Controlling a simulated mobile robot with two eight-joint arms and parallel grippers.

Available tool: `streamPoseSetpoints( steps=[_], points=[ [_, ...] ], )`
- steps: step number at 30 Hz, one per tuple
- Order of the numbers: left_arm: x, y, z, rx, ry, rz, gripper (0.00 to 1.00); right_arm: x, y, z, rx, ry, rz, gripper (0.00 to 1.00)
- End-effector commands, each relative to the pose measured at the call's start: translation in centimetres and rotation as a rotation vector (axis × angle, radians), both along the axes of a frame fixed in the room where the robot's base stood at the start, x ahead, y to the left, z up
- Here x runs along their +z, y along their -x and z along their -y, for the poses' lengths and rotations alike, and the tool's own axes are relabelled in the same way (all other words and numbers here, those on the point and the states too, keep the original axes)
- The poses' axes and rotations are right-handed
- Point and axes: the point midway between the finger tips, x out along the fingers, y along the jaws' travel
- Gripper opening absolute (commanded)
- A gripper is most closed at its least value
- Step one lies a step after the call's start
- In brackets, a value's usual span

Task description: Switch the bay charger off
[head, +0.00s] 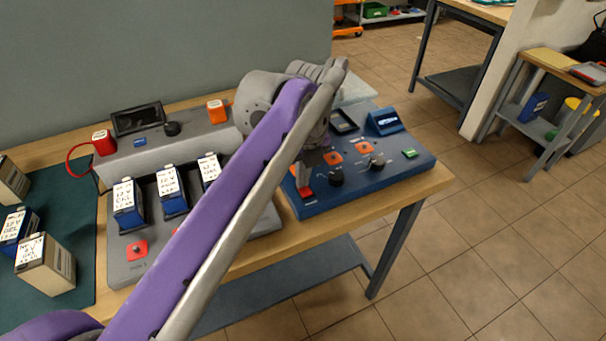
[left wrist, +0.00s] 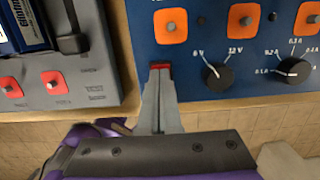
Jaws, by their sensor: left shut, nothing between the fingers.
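My left gripper (head: 304,178) is shut and empty, pointing down at the front left corner of a blue control unit (head: 350,192). In the left wrist view its fingertips (left wrist: 159,76) are at a small red switch (left wrist: 160,65) on that unit; I cannot tell whether they touch. The red switch also shows in the head view (head: 306,192). The unit has black knobs (left wrist: 215,75) and orange square pads (left wrist: 170,26). To its left is a grey charger (head: 155,262) with several blue batteries (head: 128,204) in its bays and red buttons (head: 137,250) in front, partly hidden by my arm. My right gripper is not in view.
A grey box with a dark screen (head: 137,118), a red block (head: 104,143) and an orange block (head: 216,111) stands behind the bays. Loose batteries (head: 45,263) stand on a green mat (head: 82,215) at left. Open floor lies right of the bench.

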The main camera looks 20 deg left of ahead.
Motion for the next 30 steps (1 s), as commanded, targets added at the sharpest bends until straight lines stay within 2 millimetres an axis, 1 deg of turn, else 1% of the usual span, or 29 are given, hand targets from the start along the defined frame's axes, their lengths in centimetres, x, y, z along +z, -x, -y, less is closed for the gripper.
streamPoseSetpoints(
  steps=[2, 6, 9, 13, 24, 30],
  points=[
    [-0.1, -0.1, -0.1, 0.003, 0.015, -0.012, 0.00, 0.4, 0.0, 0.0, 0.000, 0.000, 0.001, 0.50],
    [-0.6, -0.3, -0.4, 0.005, 0.083, -0.071, 0.00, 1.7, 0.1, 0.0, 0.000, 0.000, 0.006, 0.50],
    [-1.0, -0.2, -0.3, 0.001, 0.079, -0.070, 0.00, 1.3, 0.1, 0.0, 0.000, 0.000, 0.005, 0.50],
    [-1.1, -0.2, -0.2, 0.000, 0.079, -0.071, 0.00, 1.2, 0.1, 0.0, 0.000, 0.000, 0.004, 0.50],
    [-0.8, 0.8, 1.1, -0.002, 0.084, -0.072, 0.00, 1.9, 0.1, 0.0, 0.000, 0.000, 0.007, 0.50],
    [-0.9, 0.9, 1.3, -0.003, 0.084, -0.074, 0.00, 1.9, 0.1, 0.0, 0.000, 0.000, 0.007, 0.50]
  ],
)
